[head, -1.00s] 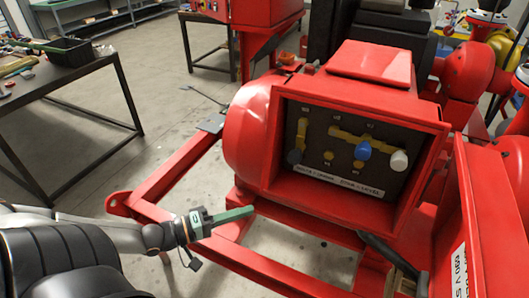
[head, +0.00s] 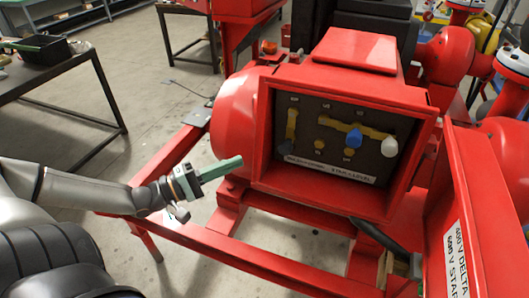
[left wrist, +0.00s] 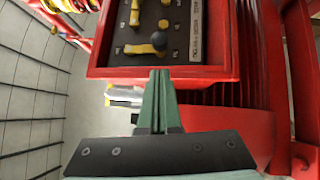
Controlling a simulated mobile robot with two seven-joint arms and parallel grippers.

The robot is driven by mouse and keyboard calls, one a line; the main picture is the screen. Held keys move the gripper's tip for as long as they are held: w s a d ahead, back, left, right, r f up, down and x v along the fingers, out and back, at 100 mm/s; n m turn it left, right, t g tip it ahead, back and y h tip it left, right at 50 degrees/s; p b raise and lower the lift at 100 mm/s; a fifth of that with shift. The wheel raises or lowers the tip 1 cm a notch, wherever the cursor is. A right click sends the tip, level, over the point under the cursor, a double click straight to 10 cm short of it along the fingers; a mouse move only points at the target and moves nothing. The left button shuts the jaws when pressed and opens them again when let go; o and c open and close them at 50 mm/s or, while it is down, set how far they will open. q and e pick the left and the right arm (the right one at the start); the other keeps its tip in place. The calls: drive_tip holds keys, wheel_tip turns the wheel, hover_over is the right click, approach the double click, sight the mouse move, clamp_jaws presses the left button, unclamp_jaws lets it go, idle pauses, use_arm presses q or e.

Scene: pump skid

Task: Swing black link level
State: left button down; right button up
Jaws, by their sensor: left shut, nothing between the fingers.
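The black link is a brass bar (head: 291,124) with a black knob (head: 287,146) at its lower end, hanging upright at the left of the dark panel. The knob also shows in the left wrist view (left wrist: 159,41), with its bar (left wrist: 135,49) beside it. A level brass bar to the right carries a blue knob (head: 353,138) and a white knob (head: 389,147). My left gripper (head: 240,161), with green fingers, is shut and empty. It is outside the red box, left of its opening and apart from the knob. In the left wrist view the closed fingertips (left wrist: 161,73) point at the box edge.
The red box rim (head: 262,150) surrounds the recessed panel. Its open door (head: 480,215) stands at the right. Red frame rails (head: 215,245) run below my left arm. A dark workbench (head: 75,72) stands at the left, with clear floor between.

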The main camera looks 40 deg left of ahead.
sight(288, 133)
use_arm(q)
drive_tip(key=b+x, duration=0.5)
drive_tip(key=x, duration=0.1)
drive_tip(key=shift+w+d+f, duration=0.15)
drive_tip(key=shift+w, duration=0.05)
drive_tip(key=shift+b+x, duration=0.55)
drive_tip(key=shift+x, duration=0.55)
